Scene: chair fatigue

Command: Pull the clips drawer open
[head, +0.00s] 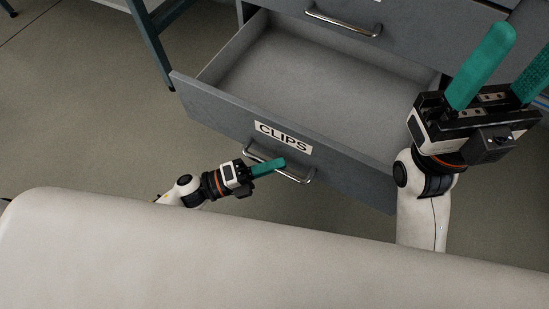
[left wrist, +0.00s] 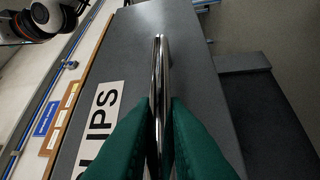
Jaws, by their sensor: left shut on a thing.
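The clips drawer (head: 335,176) is grey with a white "CLIPS" label (head: 283,137) on its front. It stands pulled out of its cabinet, and its inside looks empty in the head view. Its metal bar handle (head: 299,178) is on the front below the label. My left gripper (head: 277,164) is shut on this handle. In the left wrist view, the green fingers close on both sides of the handle bar (left wrist: 160,75), beside the label (left wrist: 101,118). My right gripper (head: 510,68) is raised at the right of the head view, its green fingers spread apart and empty.
Another closed drawer with a metal handle (head: 343,22) is above the clips drawer. A dark table leg (head: 151,42) stands at the upper left. The floor (head: 85,115) left of the drawer is clear.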

